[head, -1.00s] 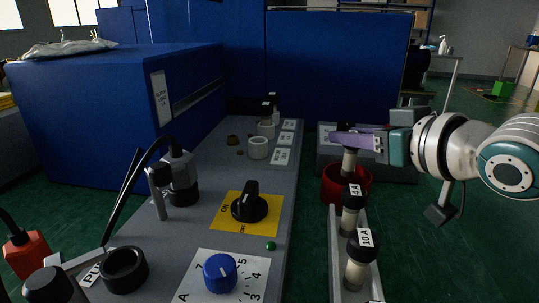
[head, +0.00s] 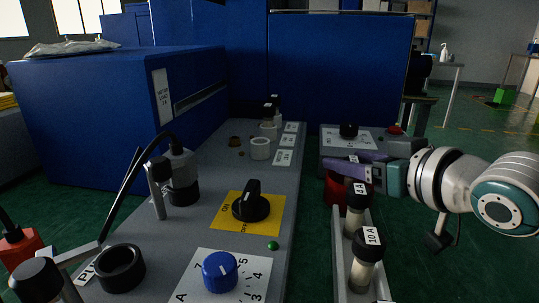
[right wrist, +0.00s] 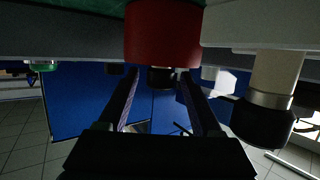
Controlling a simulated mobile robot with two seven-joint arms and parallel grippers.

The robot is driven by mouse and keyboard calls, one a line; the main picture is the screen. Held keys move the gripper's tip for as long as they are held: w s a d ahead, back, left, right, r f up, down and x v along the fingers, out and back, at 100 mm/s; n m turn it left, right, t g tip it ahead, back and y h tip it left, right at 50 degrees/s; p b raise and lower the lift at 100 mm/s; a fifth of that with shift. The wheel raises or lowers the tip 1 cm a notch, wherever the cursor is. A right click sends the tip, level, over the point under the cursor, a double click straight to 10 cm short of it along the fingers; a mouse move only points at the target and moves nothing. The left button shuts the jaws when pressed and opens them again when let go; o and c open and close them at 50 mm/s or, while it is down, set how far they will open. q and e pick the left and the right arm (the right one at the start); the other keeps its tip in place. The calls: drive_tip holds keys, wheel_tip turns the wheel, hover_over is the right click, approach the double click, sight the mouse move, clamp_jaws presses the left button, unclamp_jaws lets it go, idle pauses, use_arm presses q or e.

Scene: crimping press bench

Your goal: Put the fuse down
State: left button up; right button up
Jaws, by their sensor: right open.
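My right gripper (head: 338,169) is open at the red cup (head: 334,190), behind the fuse rack (head: 340,270). In the right wrist view the picture is upside down, with the red cup (right wrist: 163,35) at the top. A fuse's black cap (right wrist: 160,78) shows at the cup's mouth, between the spread fingers; the rest of this fuse is hidden. In the head view the gripper hides it. The 4 A fuse (head: 355,222) and the 10 A fuse (head: 364,268) stand upright in the rack, nearer me. My left gripper is not in view.
The grey panel left of the rack carries a black rotary switch (head: 250,208), a blue knob (head: 220,272) and white ring sockets (head: 260,149). A grey box with a black knob (head: 348,131) and red button (head: 396,130) stands behind my gripper. Blue cabinets (head: 340,65) close the back.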

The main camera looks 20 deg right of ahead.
drive_tip(key=shift+s+r, duration=0.15)
drive_tip(key=shift+r, duration=0.1)
drive_tip(key=p+v, duration=0.3)
drive_tip(key=v, duration=0.8)
drive_tip(key=shift+s+p, duration=0.3)
drive_tip(key=shift+p, duration=0.1)
drive_tip(key=shift+r, duration=0.15)
